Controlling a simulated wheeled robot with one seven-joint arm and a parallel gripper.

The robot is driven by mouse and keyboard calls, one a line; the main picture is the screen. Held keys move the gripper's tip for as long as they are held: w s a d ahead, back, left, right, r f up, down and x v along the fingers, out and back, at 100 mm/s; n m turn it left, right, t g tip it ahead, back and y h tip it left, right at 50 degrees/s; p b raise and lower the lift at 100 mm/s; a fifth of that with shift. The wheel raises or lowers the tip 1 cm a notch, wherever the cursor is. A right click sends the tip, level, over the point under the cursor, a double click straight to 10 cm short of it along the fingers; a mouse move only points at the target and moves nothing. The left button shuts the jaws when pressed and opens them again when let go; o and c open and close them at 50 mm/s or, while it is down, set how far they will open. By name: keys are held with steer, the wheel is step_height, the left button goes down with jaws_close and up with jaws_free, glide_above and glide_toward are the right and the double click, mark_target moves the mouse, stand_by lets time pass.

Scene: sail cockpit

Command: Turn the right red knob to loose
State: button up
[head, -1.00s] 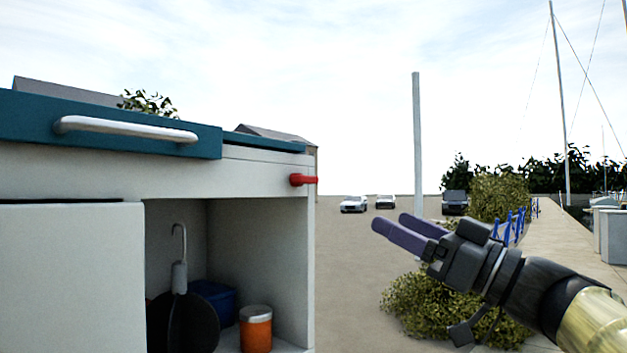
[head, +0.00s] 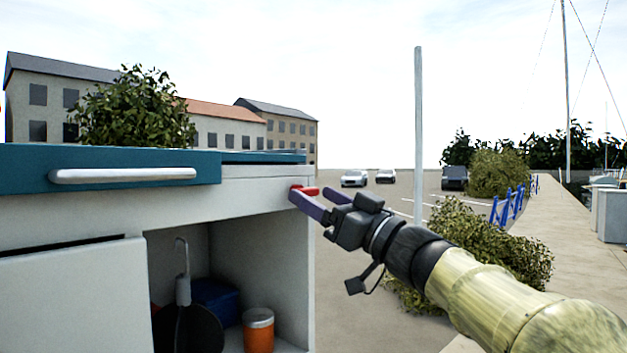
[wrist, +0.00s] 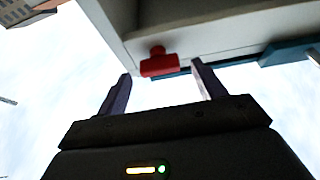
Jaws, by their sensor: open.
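The red knob (head: 306,190) sits at the right front corner of the white cabinet, just below the teal top. It also shows in the wrist view (wrist: 158,64), a short red bar on a stub, lying between the lines of my two fingers. My gripper (head: 318,200) is at the knob, its purple fingers open. In the head view the near finger covers part of the knob. In the wrist view my gripper (wrist: 160,88) has wide gaps on both sides of the knob, and I see no finger touching it.
The white cabinet (head: 245,197) has an open compartment with a dark pan (head: 195,330), a blue box (head: 215,298) and an orange jar (head: 258,332). A white handle (head: 122,175) runs along the teal front (head: 210,170). Open ground lies to the right of the cabinet.

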steer(key=shift+x, duration=1.05)
steer(key=shift+s, duration=0.1)
steer(key=shift+c, duration=0.7)
steer(key=shift+f, duration=0.1)
steer(key=c, duration=0.9)
steer(key=shift+o, duration=0.4)
